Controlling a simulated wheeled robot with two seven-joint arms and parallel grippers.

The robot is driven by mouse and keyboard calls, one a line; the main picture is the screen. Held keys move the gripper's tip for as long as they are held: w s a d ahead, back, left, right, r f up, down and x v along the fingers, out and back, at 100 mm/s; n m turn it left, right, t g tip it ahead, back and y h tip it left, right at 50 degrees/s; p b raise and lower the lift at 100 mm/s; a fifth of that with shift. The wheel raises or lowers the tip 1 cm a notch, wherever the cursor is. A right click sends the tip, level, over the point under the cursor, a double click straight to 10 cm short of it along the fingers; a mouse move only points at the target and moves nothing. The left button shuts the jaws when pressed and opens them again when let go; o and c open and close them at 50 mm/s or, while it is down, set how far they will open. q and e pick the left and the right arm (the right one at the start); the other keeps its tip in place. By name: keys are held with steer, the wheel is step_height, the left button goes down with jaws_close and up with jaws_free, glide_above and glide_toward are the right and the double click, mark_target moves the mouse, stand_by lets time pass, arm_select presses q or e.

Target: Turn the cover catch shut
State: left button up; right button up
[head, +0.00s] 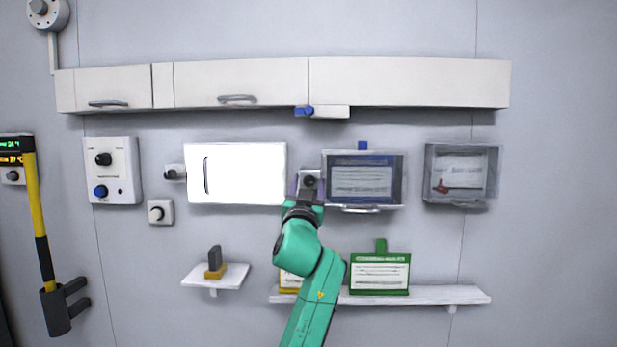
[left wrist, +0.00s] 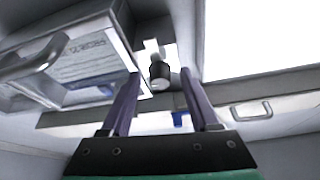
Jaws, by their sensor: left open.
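A small dark knob on a light plate (head: 310,181), which looks like the catch, is on the wall between a bright white cover panel (head: 245,173) and a blue-framed case (head: 392,160). My left gripper (head: 309,190) reaches up to it from below. In the left wrist view, the knob (left wrist: 159,70) appears between the two open purple fingers (left wrist: 160,77), with visible space on both sides. I cannot tell how deep the fingertips are around it, or which way the knob is turned. My right gripper is not in view.
A long white cabinet (head: 240,84) runs above, with a blue-ended fixture (head: 325,112) beneath it. Other knobs (head: 157,212) are left of the panel. A clear case (head: 486,185) is at right. A shelf (head: 450,295) with a green-framed card (head: 380,275) is below.

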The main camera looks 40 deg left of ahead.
arm_select(q)
steer(key=shift+s, duration=0.15)
jaws_close()
